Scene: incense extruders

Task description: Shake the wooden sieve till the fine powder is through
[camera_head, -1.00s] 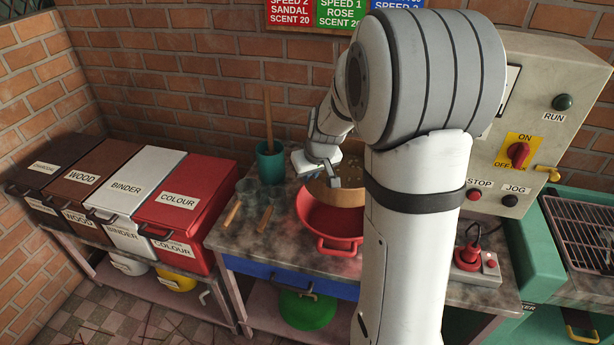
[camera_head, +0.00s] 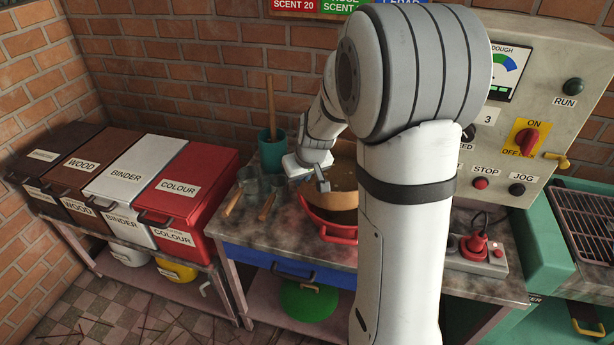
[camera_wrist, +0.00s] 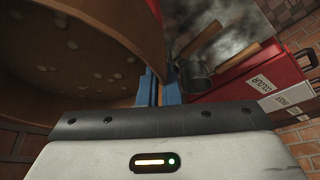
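The round wooden sieve (camera_head: 343,190) is over the red basin (camera_head: 340,233), partly hidden behind my arm in the head view. In the wrist view the sieve (camera_wrist: 75,55) fills the upper left, with pale lumps scattered inside it. My gripper (camera_head: 323,181) is at the sieve's left side. In the wrist view its blue fingers (camera_wrist: 160,88) are closed on the sieve's wall. Whether the sieve touches the basin, and any powder beneath it, cannot be seen.
Two metal scoops with wooden handles (camera_head: 232,205) lie left of the basin. A teal pot (camera_head: 272,152) with a wooden stick stands behind them. Labelled bins, including the red COLOUR bin (camera_head: 185,195), are at left.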

